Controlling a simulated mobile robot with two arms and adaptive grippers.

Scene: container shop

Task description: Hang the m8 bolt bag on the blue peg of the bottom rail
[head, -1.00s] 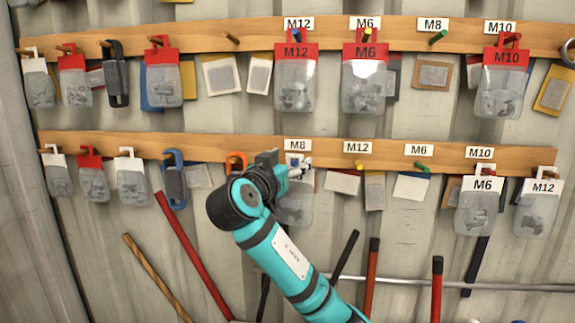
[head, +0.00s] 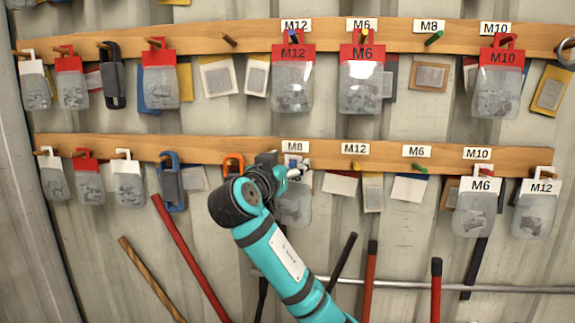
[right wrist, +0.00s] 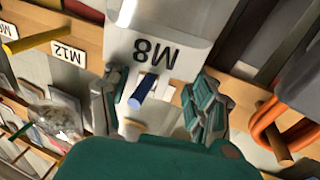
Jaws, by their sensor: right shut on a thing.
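The M8 bolt bag (head: 295,206) hangs at the bottom rail (head: 225,153), below the M8 label (head: 296,147). My right gripper (head: 293,172) covers its top in the head view. In the right wrist view, which shows the print upside down, the bag's white header (right wrist: 185,47) lies by the fingers of my right gripper (right wrist: 155,103), which is shut on it. The blue peg (right wrist: 143,92) shows between the fingers and appears to stick out through the header's opening. How deep it passes through cannot be told. My left gripper is not in view.
An orange carabiner (head: 234,165) hangs just left of my gripper; it also shows in the right wrist view (right wrist: 285,130). The yellow peg (head: 354,166) and green peg (head: 415,168) to the right are free of bags. Long-handled tools stand below the rail.

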